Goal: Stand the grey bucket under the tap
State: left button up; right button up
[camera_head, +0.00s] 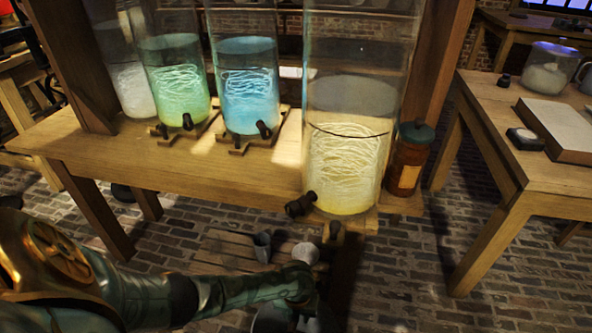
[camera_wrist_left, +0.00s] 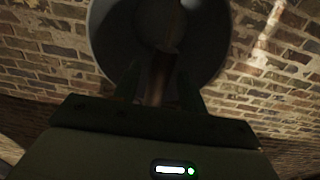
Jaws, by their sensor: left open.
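A grey bucket (camera_head: 270,320) shows only in part at the bottom edge of the head view, below the end of my left arm. In the left wrist view a round grey bucket shape (camera_wrist_left: 215,40) fills the upper middle, dark inside. My left gripper (camera_wrist_left: 158,82) is open there, its two dark fingers reaching over the near rim; whether they touch it I cannot tell. In the head view the left gripper (camera_head: 307,297) is dark and blurred. A dark tap (camera_head: 300,206) sits low on the front of the large yellow jar (camera_head: 345,160). My right gripper is not in view.
A wooden bench (camera_head: 150,165) carries the jars, with blue (camera_head: 248,90) and green (camera_head: 178,85) ones at left. A brown bottle (camera_head: 408,160) stands beside the yellow jar. A small grey cup (camera_head: 262,247) and a pale round thing (camera_head: 305,252) are low behind my arm.

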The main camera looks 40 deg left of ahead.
pick_arm(q)
notch_tip(320, 180, up, 4)
jog(key=shift+w+f+p, duration=0.15)
jog(key=shift+f+p, duration=0.05)
jog(key=shift+p, duration=0.8)
notch_tip(320, 180, up, 7)
jog(key=p, duration=0.4)
jog(key=shift+r, duration=0.15)
jog(key=shift+r+p, duration=0.45)
jog(key=shift+p, duration=0.05)
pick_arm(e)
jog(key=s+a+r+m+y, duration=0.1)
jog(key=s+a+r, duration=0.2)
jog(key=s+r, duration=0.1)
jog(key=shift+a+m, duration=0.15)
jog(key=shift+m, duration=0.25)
